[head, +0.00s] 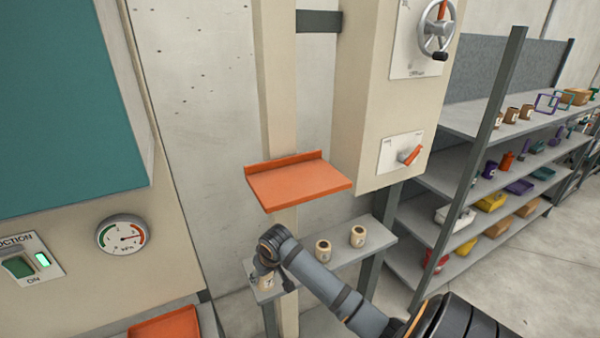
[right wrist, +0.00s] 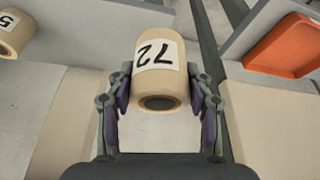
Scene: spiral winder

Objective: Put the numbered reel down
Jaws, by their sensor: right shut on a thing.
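I cannot tell whether the reel touches the ledge. Two other labelled reels stand on the ledge, one nearer (head: 323,251) and one farther right (head: 358,236). My left gripper is not in view.
An orange shelf (head: 300,186) juts out above the ledge. A lower orange tray (head: 165,325) is at bottom left, below a panel with a pressure gauge (head: 122,235). A rack (head: 455,185) with mixed goods stands at right. Bare ledge lies between the gripper and the nearer reel.

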